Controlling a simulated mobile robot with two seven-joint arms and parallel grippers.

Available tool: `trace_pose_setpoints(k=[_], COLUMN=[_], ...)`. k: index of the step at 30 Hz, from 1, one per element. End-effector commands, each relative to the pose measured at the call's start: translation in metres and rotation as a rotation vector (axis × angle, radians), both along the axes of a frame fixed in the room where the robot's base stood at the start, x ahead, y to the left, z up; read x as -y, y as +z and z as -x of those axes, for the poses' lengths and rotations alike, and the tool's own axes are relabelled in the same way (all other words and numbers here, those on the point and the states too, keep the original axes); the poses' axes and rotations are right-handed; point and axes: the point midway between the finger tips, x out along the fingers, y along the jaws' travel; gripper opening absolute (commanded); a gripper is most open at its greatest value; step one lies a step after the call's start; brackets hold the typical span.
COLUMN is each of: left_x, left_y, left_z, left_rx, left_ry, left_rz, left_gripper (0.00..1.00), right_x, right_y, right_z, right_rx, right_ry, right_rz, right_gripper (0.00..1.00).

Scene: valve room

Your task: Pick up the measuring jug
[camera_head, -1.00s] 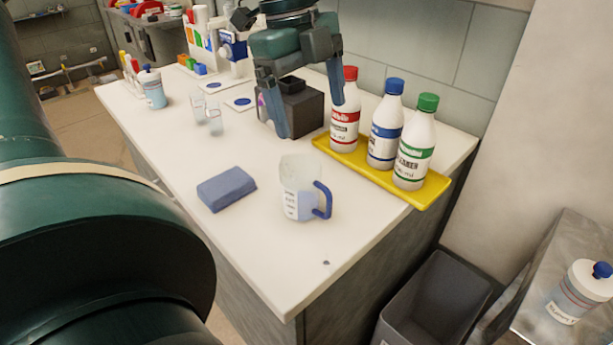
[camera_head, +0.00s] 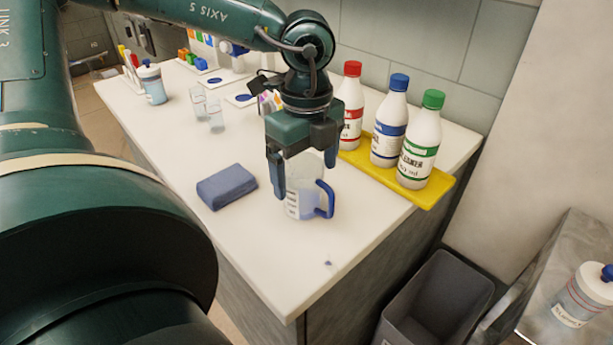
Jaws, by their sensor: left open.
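The measuring jug (camera_head: 304,199) stands upright on the white counter, clear-walled with a blue handle (camera_head: 326,199) on its right side and bluish contents low inside. My left gripper (camera_head: 305,182) is open and points down over the jug. One finger shows at the jug's left side and the other near its upper right rim. I cannot tell whether the fingers touch it. The gripper hides part of the jug's top. My right gripper is not in view.
A blue-grey sponge (camera_head: 227,187) lies left of the jug. A yellow tray (camera_head: 436,195) with red-, blue- and green-capped bottles stands to the right. Two clear glasses (camera_head: 215,115) and a white bottle (camera_head: 152,84) are farther back. The counter's front is mostly clear; a grey bin (camera_head: 437,300) stands below.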

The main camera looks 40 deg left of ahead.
Motion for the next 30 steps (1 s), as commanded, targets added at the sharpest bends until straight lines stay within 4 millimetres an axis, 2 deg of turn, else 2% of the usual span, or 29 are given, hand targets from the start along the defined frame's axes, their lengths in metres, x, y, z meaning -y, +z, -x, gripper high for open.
trace_pose_setpoints(k=[3,6,13,30], left_x=[0.000,0.000,0.000,0.000], left_y=[-0.017,-0.024,-0.025,-0.024], left_z=[0.001,0.001,0.000,0.000], left_rx=[-0.003,-0.001,0.001,0.001], left_ry=[0.000,0.001,0.001,0.001], left_rz=[0.001,0.001,0.001,0.000], left_gripper=[0.87,0.87,0.87,0.41], right_x=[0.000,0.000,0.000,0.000], right_y=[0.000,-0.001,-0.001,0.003], right_z=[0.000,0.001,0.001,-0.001], right_rx=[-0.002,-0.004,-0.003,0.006], right_ry=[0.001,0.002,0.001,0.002], right_rz=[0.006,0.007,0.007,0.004], right_gripper=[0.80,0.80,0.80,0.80])
